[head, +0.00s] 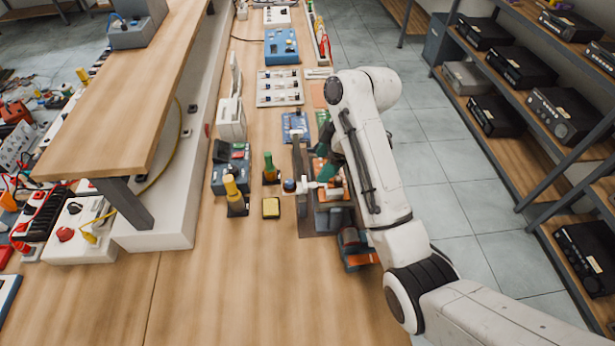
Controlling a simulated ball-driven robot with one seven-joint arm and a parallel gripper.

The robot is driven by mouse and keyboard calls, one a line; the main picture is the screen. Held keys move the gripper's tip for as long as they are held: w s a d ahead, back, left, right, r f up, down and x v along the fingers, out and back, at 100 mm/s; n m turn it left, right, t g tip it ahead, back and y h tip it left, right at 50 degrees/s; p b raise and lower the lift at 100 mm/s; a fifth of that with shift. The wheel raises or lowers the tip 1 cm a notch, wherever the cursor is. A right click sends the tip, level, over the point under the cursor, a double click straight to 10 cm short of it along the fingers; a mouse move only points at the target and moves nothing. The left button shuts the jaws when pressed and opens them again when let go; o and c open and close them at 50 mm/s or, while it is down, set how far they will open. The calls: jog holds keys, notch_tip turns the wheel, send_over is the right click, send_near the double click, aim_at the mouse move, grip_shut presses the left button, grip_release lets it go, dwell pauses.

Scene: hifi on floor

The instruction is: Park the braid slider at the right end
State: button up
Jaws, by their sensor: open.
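I cannot pick out the braid slider for certain. A small fixture with a dark base plate (307,222) stands on the workbench, left of my forearm, with a pale crosspiece (311,185) and orange and grey parts on it. My gripper (328,172) is open at this fixture, small in the picture and partly covered by my white arm. I see nothing clearly held in it. Whether it touches the fixture, and where along its travel any slider sits, cannot be told.
Left of the fixture stand a yellow-handled tool (232,192), a green-handled one (269,166) and a yellow-topped block (271,208). A raised wooden shelf (130,90) runs along the left. The near bench top is clear.

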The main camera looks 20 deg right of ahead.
aim_at(305, 181)
jog(key=shift+n, duration=0.6)
jog(key=x, duration=0.3)
jog(key=w+x, duration=0.1)
jog(key=x, duration=0.5)
jog(key=shift+w+a+r+p, duration=0.1)
jog(key=shift+w+a+p, duration=0.1)
jog(key=shift+p, duration=0.15)
grip_shut()
